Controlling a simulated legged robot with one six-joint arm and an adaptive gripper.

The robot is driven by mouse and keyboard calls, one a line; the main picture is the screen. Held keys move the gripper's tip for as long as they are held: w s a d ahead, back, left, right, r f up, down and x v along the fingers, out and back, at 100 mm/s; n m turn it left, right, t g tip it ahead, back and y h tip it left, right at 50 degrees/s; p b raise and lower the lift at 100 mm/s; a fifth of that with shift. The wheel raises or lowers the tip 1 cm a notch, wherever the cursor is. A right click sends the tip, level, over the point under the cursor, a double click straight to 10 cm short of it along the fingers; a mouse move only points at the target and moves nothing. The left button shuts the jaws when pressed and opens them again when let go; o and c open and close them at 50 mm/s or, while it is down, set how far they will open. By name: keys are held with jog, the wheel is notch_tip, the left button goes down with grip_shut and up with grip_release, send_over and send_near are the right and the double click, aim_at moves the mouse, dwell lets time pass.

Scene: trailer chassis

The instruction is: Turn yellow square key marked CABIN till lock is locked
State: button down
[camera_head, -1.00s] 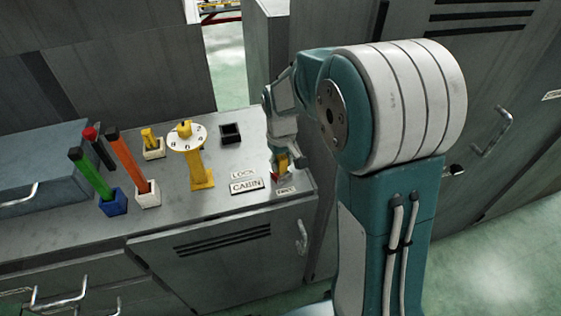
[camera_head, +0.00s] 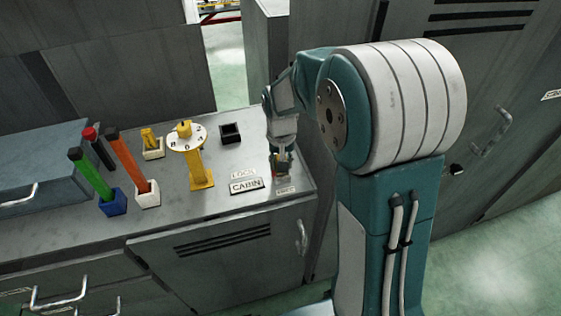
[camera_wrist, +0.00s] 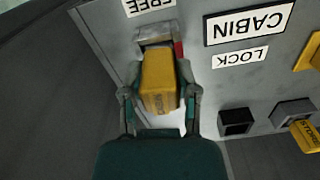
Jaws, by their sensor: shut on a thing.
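The yellow square key (camera_wrist: 160,72) sits upright in the grey metal lock (camera_wrist: 155,33), between the fingers of my gripper (camera_wrist: 160,93) in the wrist view. My gripper is shut on the key, one finger on each side. Lettering on the key is too blurred to read. A small red part (camera_wrist: 179,50) shows beside the lock. The CABIN plate (camera_wrist: 248,23), the LOCK label (camera_wrist: 240,58) and the FREE label (camera_wrist: 149,5) lie around it. In the head view my gripper (camera_head: 282,163) is at the bench's right end and mostly hides the key.
A yellow stand with a round white dial (camera_head: 187,138) is left of the CABIN plate. An empty black square socket (camera_head: 231,133) lies behind. A green bar (camera_head: 92,174) and an orange bar (camera_head: 127,155) stand in holders farther left. A tall cabinet is close on the right.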

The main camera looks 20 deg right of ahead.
jog(key=shift+c, duration=1.4)
grip_release()
